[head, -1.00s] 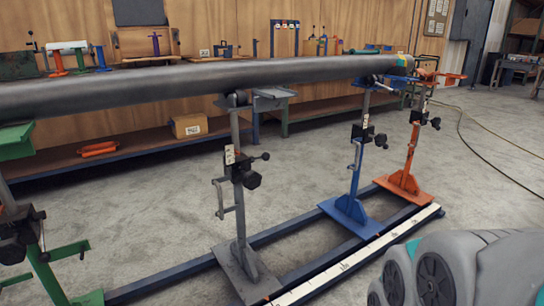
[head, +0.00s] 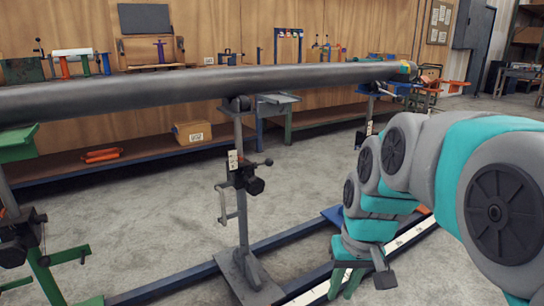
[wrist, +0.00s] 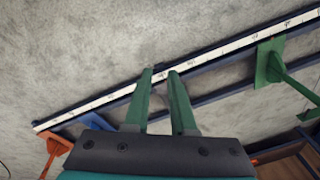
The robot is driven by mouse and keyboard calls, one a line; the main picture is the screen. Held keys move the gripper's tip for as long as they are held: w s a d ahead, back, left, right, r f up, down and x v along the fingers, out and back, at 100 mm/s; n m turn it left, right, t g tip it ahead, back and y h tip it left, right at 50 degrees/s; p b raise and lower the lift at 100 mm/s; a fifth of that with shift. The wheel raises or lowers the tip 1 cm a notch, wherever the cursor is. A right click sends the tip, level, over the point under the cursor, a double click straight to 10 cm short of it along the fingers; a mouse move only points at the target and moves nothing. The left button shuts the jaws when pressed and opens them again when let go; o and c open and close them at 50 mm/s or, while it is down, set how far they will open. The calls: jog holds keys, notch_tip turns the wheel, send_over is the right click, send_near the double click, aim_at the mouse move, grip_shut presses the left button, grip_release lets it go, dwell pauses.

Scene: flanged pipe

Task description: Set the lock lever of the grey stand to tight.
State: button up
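The grey stand (head: 240,215) is upright at the middle of the head view, under the long pipe. Its clamp block (head: 240,176) carries a short lever with a ball end (head: 268,162) pointing right and a dark knob (head: 255,186) below it. I cannot tell the lever's tight or loose marks at this size. My gripper (head: 345,283) is low and to the right of the grey stand, pointing down and apart from it. In the wrist view my gripper (wrist: 160,73) has two green fingers with a gap and nothing clear between them. The lever does not show there.
The grey pipe (head: 180,88) runs across above the stands. A green stand (head: 45,275) is at left; blue and orange stands are partly behind my arm. A floor rail with a white scale (wrist: 105,100) joins the stands. A workbench shelf (head: 150,150) is behind.

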jog(key=w+a+r+t, duration=0.1)
jog(key=w+a+r, duration=0.1)
jog(key=w, duration=0.6)
jog(key=w+a+r+n+t+y+b, duration=0.1)
jog(key=w+a+r, duration=0.1)
jog(key=w, duration=0.7)
jog(key=w+a+r+t+b, duration=0.1)
jog(key=w+r, duration=0.3)
jog(key=w, duration=0.5)
jog(key=shift+a+r+t+y, duration=0.1)
jog(key=shift+a+t+y, duration=0.3)
jog(key=shift+a+t, duration=0.2)
grip_shut()
jog(key=w+a+r+n+t+y+b, duration=0.1)
jog(key=w+a+r+t, duration=0.1)
jog(key=w, duration=0.7)
jog(key=w+a+r+n+t+y+b, duration=0.1)
jog(key=w+a+r, duration=0.3)
jog(key=w, duration=0.6)
jog(key=shift+a+r+n+t, duration=0.3)
jog(key=shift+n+t, duration=0.1)
jog(key=shift+t, duration=0.2)
